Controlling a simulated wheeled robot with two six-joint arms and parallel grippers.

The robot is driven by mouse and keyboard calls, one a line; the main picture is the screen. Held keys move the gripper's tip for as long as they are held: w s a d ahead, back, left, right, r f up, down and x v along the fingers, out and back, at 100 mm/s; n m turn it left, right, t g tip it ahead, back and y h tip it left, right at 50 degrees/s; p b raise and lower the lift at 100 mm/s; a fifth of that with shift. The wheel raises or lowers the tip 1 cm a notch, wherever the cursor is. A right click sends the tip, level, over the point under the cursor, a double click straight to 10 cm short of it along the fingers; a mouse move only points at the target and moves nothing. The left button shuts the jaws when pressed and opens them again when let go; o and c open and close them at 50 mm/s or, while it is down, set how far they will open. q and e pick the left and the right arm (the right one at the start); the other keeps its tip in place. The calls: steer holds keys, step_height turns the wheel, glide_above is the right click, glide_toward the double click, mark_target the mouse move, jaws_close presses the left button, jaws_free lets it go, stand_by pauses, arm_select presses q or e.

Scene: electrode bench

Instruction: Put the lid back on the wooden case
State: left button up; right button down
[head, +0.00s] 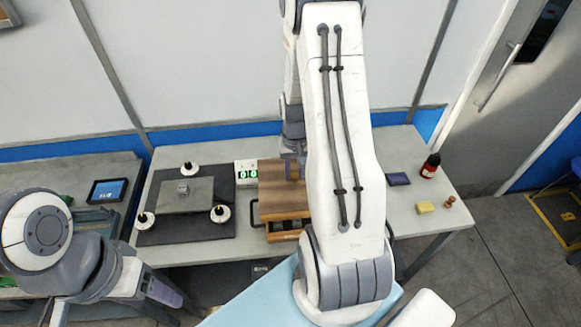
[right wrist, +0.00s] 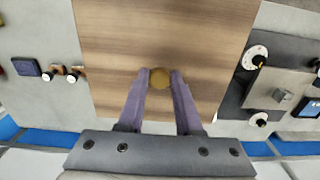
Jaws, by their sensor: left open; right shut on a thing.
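The lid (head: 272,205) is a flat brown wood-grained board with a round brass-coloured knob (right wrist: 160,77). My right gripper (head: 292,172) is shut on this knob, which shows between its two purple fingers in the right wrist view (right wrist: 160,74). The wooden case (head: 286,236) shows its front part past the lid's near edge, with dark open compartments. The lid covers its back part from view; I cannot tell whether they touch. My right arm hides the right side of both. My left gripper (head: 166,294) is open and empty, low at the left in front of the bench.
Left of the case lies a dark mat (head: 165,235) with a grey block (head: 187,195) and several white round-based pieces. A small device with green displays (head: 246,173) stands close by the lid. A red bottle (head: 430,166), yellow block (head: 426,208) and dark pad (head: 398,179) are at right.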

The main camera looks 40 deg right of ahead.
mark_target(295, 181)
steer(key=shift+f+b, duration=0.7)
steer(key=shift+f, duration=0.2)
step_height(295, 181, down, 5)
steer(key=b, duration=0.4)
steer(key=shift+r, duration=0.2)
steer(key=shift+f+b, duration=0.6)
steer(key=shift+f, duration=0.3)
steer(key=shift+s+r, duration=0.1)
steer(key=shift+s, duration=0.05)
steer(key=shift+f, duration=0.25)
stand_by(0.5)
jaws_free()
steer(key=shift+r, duration=0.1)
stand_by(0.5)
